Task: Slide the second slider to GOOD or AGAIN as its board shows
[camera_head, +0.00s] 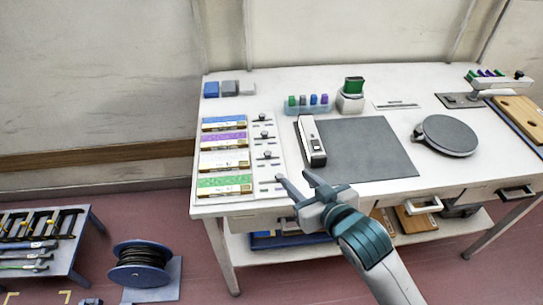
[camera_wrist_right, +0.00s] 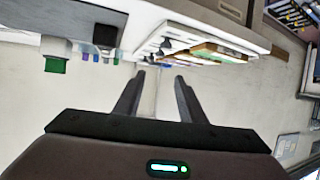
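A white panel (camera_head: 245,195) lies at the left end of the table. It carries a column of boards: a blue one (camera_head: 223,123), a purple one (camera_head: 223,138), a pale one (camera_head: 223,160) and a green one (camera_head: 224,184). Markings are too small to read. My right gripper (camera_head: 293,176) is open and empty, near the panel's front right corner. In the right wrist view its fingers (camera_wrist_right: 159,76) are apart, with the panel (camera_wrist_right: 205,38) beyond them. My left gripper is not in view.
A white-and-black device (camera_head: 312,141) stands on the dark mat (camera_head: 370,150), right of the panel. A blue tray (camera_head: 308,109) of coloured pieces and a green-topped device (camera_head: 352,95) stand behind. A grey disc (camera_head: 448,134) is farther right. Small blocks (camera_head: 229,88) sit at the back left.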

